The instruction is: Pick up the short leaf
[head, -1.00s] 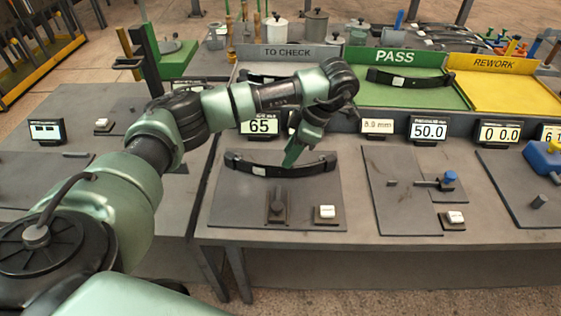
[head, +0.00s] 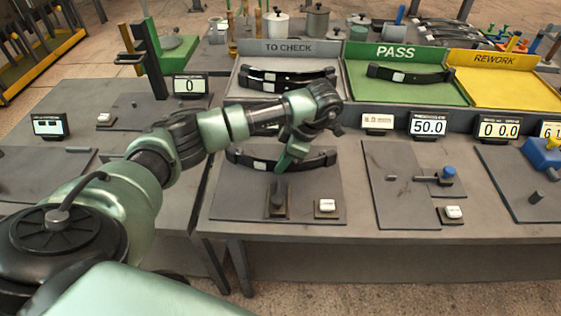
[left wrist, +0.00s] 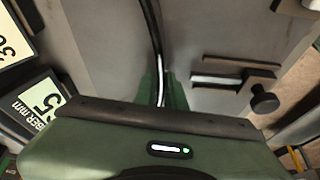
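A dark, curved leaf with a white label (head: 260,164) lies across the grey plate in the middle of the near bench; I take it for the short leaf, though its length is hard to compare. My left gripper (head: 281,165) points down at the middle of it. In the left wrist view the green fingers (left wrist: 162,92) sit close together, one on each side of the thin dark leaf (left wrist: 152,35), and look shut on it. The leaf appears still at plate level. My right gripper is out of view.
Behind are the TO CHECK tray (head: 241,84) with similar leaves, the green PASS tray (head: 400,92) with one leaf, and the yellow REWORK tray (head: 505,90). A dark post (head: 277,203) and a white button (head: 326,205) stand at the plate's front.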

